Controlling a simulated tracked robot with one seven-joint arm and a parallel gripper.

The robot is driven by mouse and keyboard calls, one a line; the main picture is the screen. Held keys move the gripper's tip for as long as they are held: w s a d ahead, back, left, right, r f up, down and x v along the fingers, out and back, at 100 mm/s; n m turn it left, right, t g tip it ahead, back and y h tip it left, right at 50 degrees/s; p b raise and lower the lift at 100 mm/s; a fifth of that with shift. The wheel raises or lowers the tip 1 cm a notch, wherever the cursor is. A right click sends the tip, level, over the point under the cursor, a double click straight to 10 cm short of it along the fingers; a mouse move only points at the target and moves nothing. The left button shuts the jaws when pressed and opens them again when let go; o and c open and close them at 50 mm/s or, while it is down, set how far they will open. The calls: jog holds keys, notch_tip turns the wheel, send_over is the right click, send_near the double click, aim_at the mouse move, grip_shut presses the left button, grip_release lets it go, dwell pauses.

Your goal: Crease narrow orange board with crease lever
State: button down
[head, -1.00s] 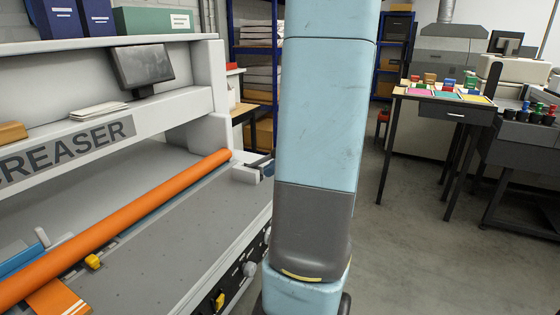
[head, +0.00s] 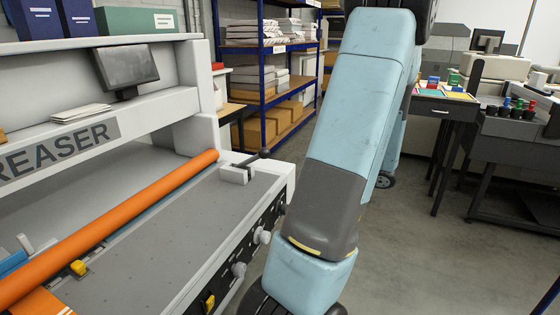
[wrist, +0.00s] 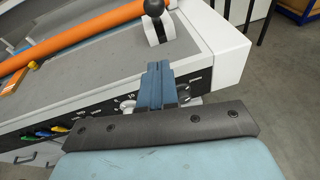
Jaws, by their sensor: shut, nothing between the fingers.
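The narrow orange board (head: 45,303) shows in part at the lower left of the head view, lying on the creaser bed under the long orange bar (head: 120,222). In the wrist view its striped end (wrist: 12,82) is at the left edge. The crease lever (head: 250,163) is at the right end of the bed, a dark rod with a black ball on a pale block. In the wrist view its black ball (wrist: 153,7) is at the top. My gripper (wrist: 158,66) is shut and empty, in front of the creaser's edge and apart from the lever.
The creaser's front panel (wrist: 75,122) has knobs and coloured handles near my gripper. A yellow knob (head: 78,268) stands by the bar. A blue shelving rack (head: 268,80) is behind. Floor (head: 420,245) to the right is clear.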

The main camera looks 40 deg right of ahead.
jog(key=w+a, duration=0.3)
jog(key=w, duration=0.9)
jog(key=shift+w+a+f, duration=0.15)
jog(key=shift+w+f, duration=0.05)
jog(key=shift+w, duration=0.15)
